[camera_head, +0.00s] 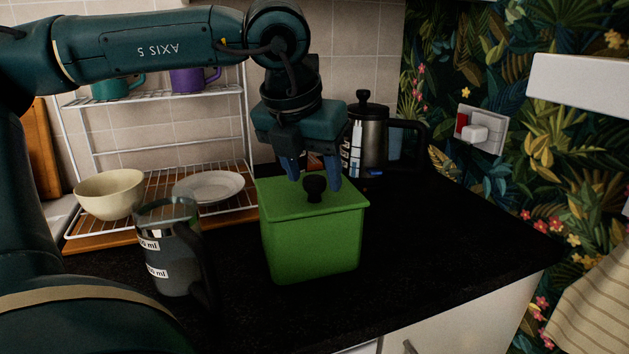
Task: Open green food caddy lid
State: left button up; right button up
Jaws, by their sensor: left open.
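The green food caddy (311,245) stands upright on the dark worktop in the middle of the head view. Its green lid (285,203) lies closed on top, with a round black knob (314,187) at its centre. My left gripper (315,182) points down from above. Its blue fingertips are spread to the left and right of the knob, close to the lid. I cannot tell whether they touch the lid or how they line up with the knob in depth. My right gripper does not show.
A glass measuring jug (170,262) stands left of the caddy. A wire rack (150,153) behind holds a cream bowl (110,193), a white plate (208,187) and mugs. A kettle-like black and steel pot (368,140) stands behind the caddy. The worktop (450,240) is clear to the right.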

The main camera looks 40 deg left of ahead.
pick_arm(q)
jog(key=shift+x, duration=0.95)
grip_shut()
